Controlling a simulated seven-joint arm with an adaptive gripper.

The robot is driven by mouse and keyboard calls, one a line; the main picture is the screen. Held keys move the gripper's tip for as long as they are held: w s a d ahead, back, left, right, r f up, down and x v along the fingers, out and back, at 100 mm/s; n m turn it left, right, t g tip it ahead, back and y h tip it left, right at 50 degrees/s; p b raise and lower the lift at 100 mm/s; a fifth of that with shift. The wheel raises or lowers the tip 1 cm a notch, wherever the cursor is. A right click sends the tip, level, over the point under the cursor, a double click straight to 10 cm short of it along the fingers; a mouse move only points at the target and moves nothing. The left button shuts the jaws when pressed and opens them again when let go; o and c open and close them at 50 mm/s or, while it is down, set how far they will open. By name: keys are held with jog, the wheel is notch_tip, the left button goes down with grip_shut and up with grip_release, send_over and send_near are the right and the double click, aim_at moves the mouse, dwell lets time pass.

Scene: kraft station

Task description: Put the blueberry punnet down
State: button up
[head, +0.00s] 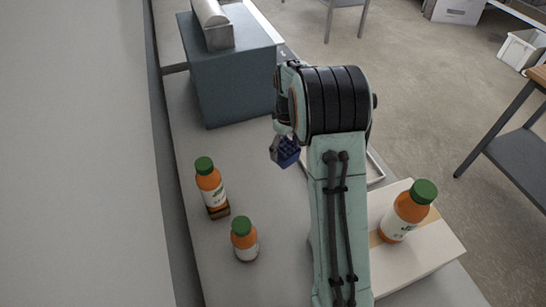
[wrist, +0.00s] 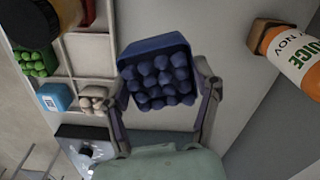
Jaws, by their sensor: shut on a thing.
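The blueberry punnet (wrist: 154,48) is a small dark blue tub with several round blueberries showing in the wrist view. My gripper (wrist: 160,88) is shut on it, with one finger along each side. In the head view the punnet (head: 288,154) hangs at the end of my gripper (head: 281,145), left of my arm, over the grey worktop (head: 275,200). My arm partly hides it there. It looks to be above the worktop, but the exact gap cannot be told.
Two orange juice bottles (head: 210,184) (head: 244,241) stand left of my arm, one by a brown block (head: 218,212). Another bottle (head: 404,213) stands on a pale box (head: 435,250). A blue-grey box (head: 235,85) stands behind. A white compartment tray (wrist: 92,51) holds small goods.

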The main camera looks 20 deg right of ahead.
jog(key=shift+s+a, duration=0.95)
jog(key=shift+n, duration=0.3)
jog(key=w+d+f, duration=0.1)
jog(key=w+f, duration=0.2)
jog(key=w, duration=0.1)
jog(key=w+f, duration=0.3)
jog(key=w, duration=0.1)
jog(key=w+d+f, duration=0.1)
jog(key=w+f, duration=0.2)
jog(key=w, duration=0.2)
jog(key=shift+d+f, duration=0.3)
jog(key=shift+f, duration=0.05)
jog(key=shift+w+f, duration=0.1)
jog(key=shift+f, duration=1.55)
jog(key=o, duration=1.2)
jog(key=shift+f, duration=0.15)
jog(key=shift+c, duration=0.2)
